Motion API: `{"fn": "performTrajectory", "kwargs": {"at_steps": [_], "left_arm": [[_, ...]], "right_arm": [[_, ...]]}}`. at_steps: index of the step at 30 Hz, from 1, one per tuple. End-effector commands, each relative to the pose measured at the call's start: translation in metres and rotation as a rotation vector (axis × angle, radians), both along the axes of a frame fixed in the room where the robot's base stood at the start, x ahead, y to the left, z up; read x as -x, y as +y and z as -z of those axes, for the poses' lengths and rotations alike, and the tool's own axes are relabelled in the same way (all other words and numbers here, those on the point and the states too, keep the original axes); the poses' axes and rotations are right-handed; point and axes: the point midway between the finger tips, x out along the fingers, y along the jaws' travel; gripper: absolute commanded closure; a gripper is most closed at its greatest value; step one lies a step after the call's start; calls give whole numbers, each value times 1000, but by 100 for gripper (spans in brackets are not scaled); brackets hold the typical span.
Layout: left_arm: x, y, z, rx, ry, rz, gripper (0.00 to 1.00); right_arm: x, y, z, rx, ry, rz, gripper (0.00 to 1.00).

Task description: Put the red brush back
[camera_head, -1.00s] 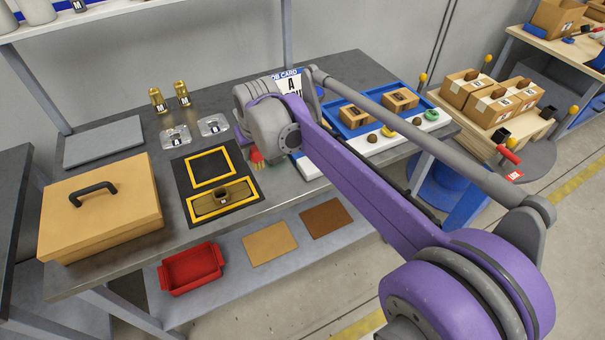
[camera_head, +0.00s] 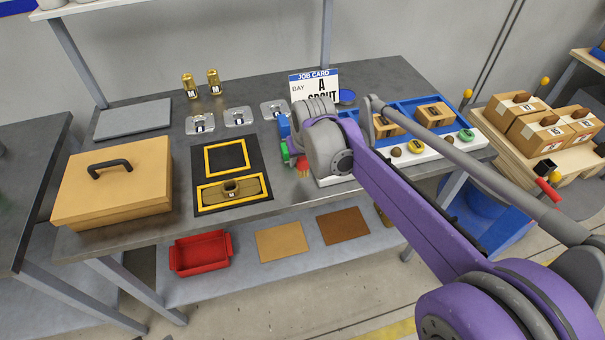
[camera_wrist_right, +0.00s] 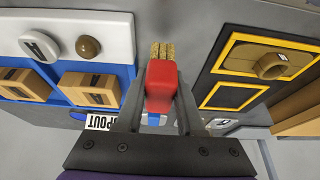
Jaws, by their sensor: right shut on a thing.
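My right gripper (camera_wrist_right: 160,95) is shut on the red brush (camera_wrist_right: 161,84), seen between its two fingers in the right wrist view, with tan bristles pointing away from the palm. In the head view the brush shows as a small red patch (camera_head: 303,164) below my wrist, above the bench just right of the black mat. My wrist hides most of the gripper there. A blue piece (camera_head: 284,126) and a green piece (camera_head: 286,151) show at the wrist's left edge; I cannot tell what they are. My left gripper is not in view.
The black mat (camera_head: 254,197) has two yellow frames, the front one holding a brass part (camera_head: 231,189). A lidded tan box (camera_head: 112,185) stands left. A job card (camera_head: 315,84) stands behind my wrist. A blue tray (camera_head: 409,104) with cartons and a white strip with knobs lie right.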

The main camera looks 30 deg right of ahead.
Motion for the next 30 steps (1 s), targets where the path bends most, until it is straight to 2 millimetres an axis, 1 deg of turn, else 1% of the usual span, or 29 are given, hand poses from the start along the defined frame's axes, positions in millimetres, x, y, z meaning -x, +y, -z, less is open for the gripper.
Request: {"fn": "performTrajectory", "kwargs": {"at_steps": [1, 5, 9, 12, 20, 24, 25, 29, 30], "left_arm": [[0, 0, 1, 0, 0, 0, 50], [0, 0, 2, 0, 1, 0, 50], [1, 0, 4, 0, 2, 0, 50], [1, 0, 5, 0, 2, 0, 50], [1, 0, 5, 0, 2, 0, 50], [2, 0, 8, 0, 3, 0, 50], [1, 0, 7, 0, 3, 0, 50], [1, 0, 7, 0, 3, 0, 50], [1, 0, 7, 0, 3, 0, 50]], "right_arm": [[0, 0, 6, 0, 0, 0, 100], [0, 0, 18, 0, 0, 0, 100], [0, 0, 39, 0, 0, 0, 100], [0, 0, 47, 0, 0, 0, 100], [0, 0, 48, 0, 0, 0, 100], [0, 0, 53, 0, 0, 0, 100], [0, 0, 52, 0, 0, 0, 58], [0, 0, 51, 0, 0, 0, 34], [0, 0, 51, 0, 0, 0, 33]]}}
